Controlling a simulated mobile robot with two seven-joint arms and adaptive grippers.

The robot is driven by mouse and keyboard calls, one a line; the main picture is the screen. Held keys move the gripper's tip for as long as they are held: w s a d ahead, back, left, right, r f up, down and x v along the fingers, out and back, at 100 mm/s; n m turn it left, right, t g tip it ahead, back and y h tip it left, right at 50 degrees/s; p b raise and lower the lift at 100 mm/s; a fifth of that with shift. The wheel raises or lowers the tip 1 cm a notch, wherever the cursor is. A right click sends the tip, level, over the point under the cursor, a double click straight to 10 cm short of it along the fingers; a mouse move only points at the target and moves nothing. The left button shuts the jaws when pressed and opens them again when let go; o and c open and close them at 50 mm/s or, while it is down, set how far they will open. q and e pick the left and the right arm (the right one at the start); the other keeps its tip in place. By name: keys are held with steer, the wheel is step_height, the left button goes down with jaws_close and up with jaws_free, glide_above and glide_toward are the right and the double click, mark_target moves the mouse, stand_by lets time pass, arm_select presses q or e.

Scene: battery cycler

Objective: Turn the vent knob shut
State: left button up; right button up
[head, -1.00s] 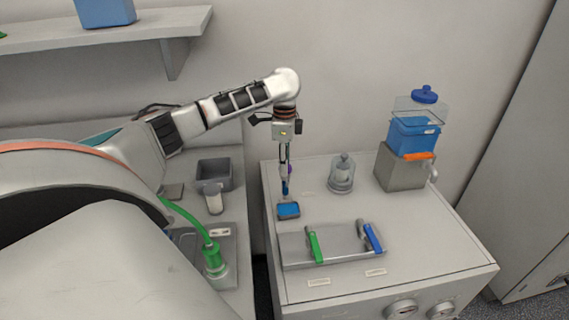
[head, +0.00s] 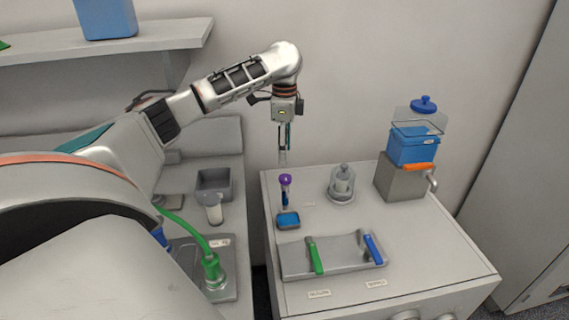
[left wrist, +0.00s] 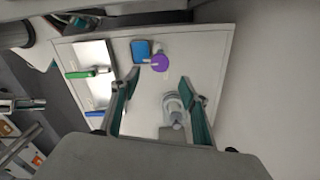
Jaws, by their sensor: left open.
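No label reads as the vent knob. A purple round knob (head: 285,180) tops a thin upright stem at the left of the cabinet top (head: 465,262), behind a small blue-topped block (head: 288,220). In the left wrist view the purple knob (left wrist: 160,62) is beside the blue block. My left gripper (head: 284,160) points down, open and empty, above the knob and apart from it. In the wrist view its fingertips (left wrist: 158,80) are spread to either side, with the knob just beyond them. Dials (head: 405,316) on the cabinet front are mostly cut off. My right gripper is not in view.
A clear glass vessel (head: 342,184) stands right of the knob. A grey box (head: 400,180) with a blue container (head: 413,146) and orange lever (head: 420,167) is further right. A tray (head: 338,262) with green (head: 315,256) and blue (head: 372,248) handles lies in front.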

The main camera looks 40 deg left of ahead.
arm_select(q)
steer(key=shift+r, duration=1.45)
steer(key=shift+f, duration=0.1)
